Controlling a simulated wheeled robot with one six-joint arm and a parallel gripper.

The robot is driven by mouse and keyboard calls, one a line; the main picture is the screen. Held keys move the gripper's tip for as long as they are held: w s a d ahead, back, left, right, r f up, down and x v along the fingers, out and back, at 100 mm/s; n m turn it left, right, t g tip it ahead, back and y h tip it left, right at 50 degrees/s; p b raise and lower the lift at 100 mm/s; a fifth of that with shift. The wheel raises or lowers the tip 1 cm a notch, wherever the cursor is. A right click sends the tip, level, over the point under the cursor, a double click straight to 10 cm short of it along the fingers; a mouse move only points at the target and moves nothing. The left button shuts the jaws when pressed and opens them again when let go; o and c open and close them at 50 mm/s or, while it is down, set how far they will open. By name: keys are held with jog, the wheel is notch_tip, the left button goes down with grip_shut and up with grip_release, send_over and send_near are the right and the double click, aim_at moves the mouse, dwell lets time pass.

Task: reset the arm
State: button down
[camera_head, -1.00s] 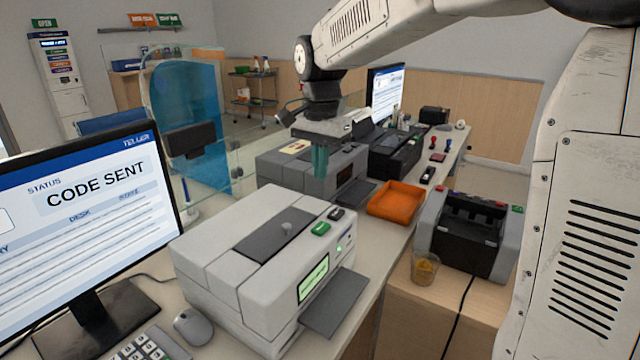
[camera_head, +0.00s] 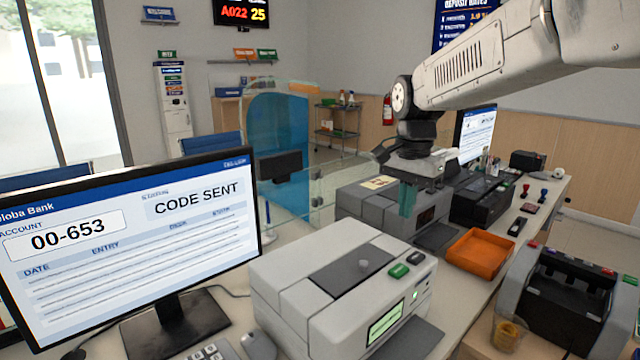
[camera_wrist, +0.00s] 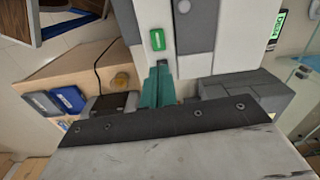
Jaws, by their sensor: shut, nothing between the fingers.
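My gripper (camera_head: 408,200) points down above the counter, in front of the grey machine (camera_head: 372,203) in the head view. Its teal fingers are together with nothing between them. In the wrist view the teal fingers (camera_wrist: 158,88) lie close together, below the white machine's green button (camera_wrist: 157,39). My arm comes in from the upper right of the head view.
A white machine (camera_head: 290,262) with a green-lit display stands in front. An orange tray (camera_head: 478,252), a black-and-grey machine (camera_head: 565,290) and a cup (camera_head: 507,335) are at right. A monitor (camera_head: 130,225) reads "CODE SENT". A clear screen (camera_head: 325,190) stands behind the counter.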

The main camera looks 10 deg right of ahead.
jog(key=s+d+f+n, duration=0.1)
jog(key=s+n, duration=0.2)
jog(key=s, duration=0.7)
jog(key=s+d+f+n, duration=0.1)
jog(key=s+n, duration=0.2)
jog(key=s, duration=0.7)
jog(key=s+d+f+n+t, duration=0.1)
jog(key=s+n, duration=0.3)
jog(key=s, duration=0.6)
jog(key=shift+s+d+f, duration=0.15)
jog(key=shift+s+f, duration=0.05)
jog(key=shift+f, duration=0.35)
